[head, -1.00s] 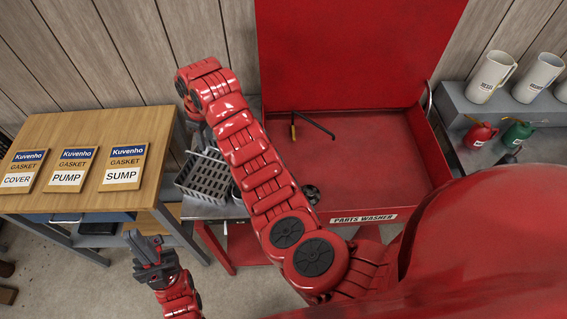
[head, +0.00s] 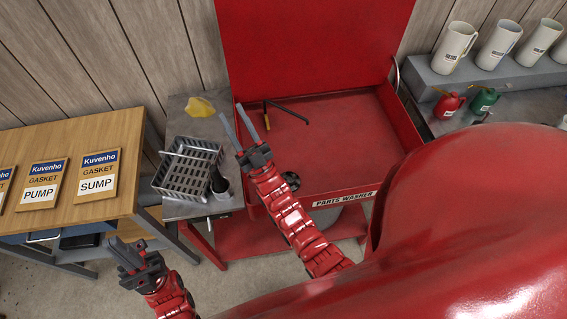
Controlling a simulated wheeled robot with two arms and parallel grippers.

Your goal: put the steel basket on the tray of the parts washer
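The steel basket (head: 186,172), a grey slatted open box, stands on the grey side bench (head: 180,212) left of the parts washer. The red parts washer tray (head: 350,130) is at the centre, with its lid up behind it. My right gripper (head: 241,124) is open and empty, its two long fingers apart, above the washer's left edge and right of the basket. My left gripper (head: 124,252) is low at the left, in front of the wooden table and apart from the basket.
A dark cup (head: 221,186) stands close to the basket's right side. A yellow item (head: 200,106) lies behind the basket. A bent black spout (head: 288,112) and a round dark part (head: 291,181) are in the washer. The wooden table (head: 90,135) holds gasket boxes.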

